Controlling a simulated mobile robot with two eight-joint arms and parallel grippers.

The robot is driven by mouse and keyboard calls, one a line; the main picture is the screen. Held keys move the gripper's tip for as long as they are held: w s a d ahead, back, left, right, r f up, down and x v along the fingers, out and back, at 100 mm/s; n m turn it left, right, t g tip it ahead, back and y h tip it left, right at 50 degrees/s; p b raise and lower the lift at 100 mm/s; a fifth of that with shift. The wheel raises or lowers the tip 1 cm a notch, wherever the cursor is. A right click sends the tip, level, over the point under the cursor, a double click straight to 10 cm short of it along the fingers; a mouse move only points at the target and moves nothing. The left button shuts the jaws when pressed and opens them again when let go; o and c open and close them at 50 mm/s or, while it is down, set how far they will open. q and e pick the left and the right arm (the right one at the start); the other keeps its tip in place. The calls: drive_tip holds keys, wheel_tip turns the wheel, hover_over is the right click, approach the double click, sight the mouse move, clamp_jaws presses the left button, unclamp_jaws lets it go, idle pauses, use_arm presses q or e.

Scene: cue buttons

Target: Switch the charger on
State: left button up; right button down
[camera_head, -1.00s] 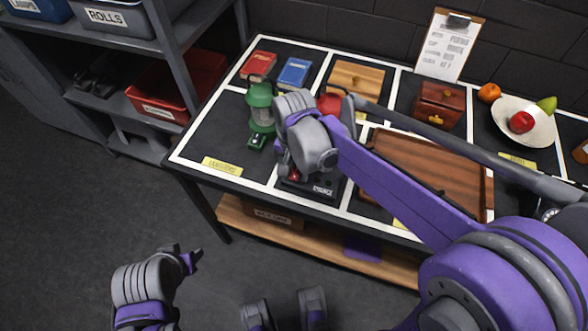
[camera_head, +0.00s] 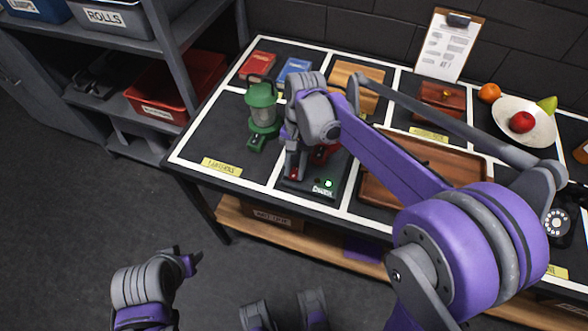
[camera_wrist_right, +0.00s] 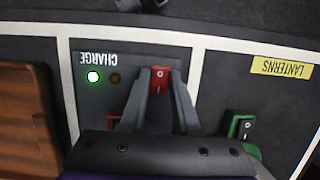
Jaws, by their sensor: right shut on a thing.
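The charger is a dark panel labelled CHARGE (camera_wrist_right: 97,59) on the table; its label also shows in the head view (camera_head: 323,191). Its green light (camera_wrist_right: 93,77) is lit, and a dim amber one (camera_wrist_right: 115,78) sits beside it. Its red rocker switch (camera_wrist_right: 160,80) lies between the fingers of my right gripper (camera_wrist_right: 163,76), which is shut on it. In the head view the right gripper (camera_head: 294,172) reaches down to the charger. A red thing (camera_head: 322,153) stands on the charger, mostly hidden by my arm. My left gripper (camera_head: 191,263) is low left, away from the table.
A green lantern (camera_head: 262,112) stands just left of the charger, close to my right gripper. A wooden tray (camera_head: 450,202) lies to the right. Red and blue books (camera_head: 294,71) are at the back. The space by the LANTERNS label (camera_head: 221,167) is clear.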

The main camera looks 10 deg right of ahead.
idle(0.3)
drive_tip(key=c, duration=0.6)
unclamp_jaws()
drive_tip(key=shift+c, duration=0.2)
drive_tip(key=shift+r, duration=0.1)
drive_tip(key=p+v, duration=0.1)
drive_tip(key=v, duration=0.9)
drive_tip(key=shift+w+d+r, duration=0.15)
drive_tip(key=shift+w+r, duration=0.1)
